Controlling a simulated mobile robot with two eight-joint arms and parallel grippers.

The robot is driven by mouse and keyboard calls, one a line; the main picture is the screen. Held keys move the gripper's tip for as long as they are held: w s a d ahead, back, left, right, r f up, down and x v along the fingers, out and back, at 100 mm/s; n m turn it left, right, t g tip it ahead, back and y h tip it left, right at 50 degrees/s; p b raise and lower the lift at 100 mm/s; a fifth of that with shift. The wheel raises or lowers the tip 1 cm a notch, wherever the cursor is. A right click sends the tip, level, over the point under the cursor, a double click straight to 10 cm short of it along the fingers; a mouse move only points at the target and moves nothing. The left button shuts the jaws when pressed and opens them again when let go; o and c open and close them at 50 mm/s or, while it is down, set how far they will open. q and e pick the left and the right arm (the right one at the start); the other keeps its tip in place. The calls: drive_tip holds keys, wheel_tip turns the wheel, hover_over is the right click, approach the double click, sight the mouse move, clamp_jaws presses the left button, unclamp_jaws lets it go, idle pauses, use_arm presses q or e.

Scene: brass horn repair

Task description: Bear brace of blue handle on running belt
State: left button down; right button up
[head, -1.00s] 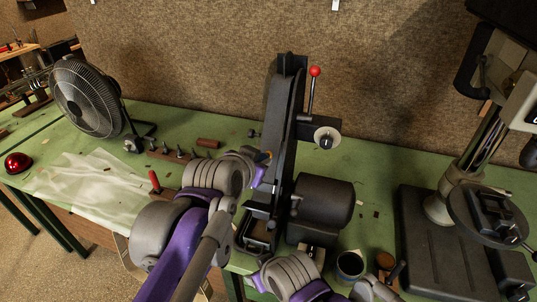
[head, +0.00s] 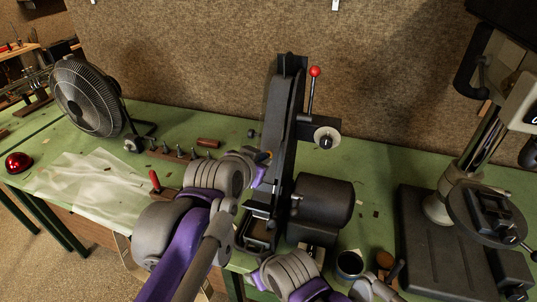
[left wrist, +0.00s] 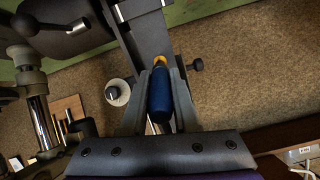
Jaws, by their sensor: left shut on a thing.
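The black upright belt grinder (head: 283,120) stands mid-bench in the head view, and its belt arm (left wrist: 148,38) fills the top of the left wrist view. My left gripper (head: 262,168) is close beside the left face of the grinder. In the left wrist view my left gripper (left wrist: 161,78) is shut on the blue handle (left wrist: 160,103). The small brass-coloured brace (left wrist: 159,60) sticks out of the handle's far end, towards the belt arm. It appears at or very near the belt; contact cannot be told. No right gripper fingers show, only my right arm low in the head view.
A fan (head: 88,97), a red dome button (head: 18,162) and a clear sheet (head: 88,182) lie left. A red-knobbed lever (head: 315,72) rises from the grinder. A dark cup (head: 349,264) and a drill press (head: 470,200) stand right.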

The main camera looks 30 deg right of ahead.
idle(0.8)
use_arm(q)
drive_tip(key=v, duration=0.7)
drive_tip(key=shift+p, duration=0.35)
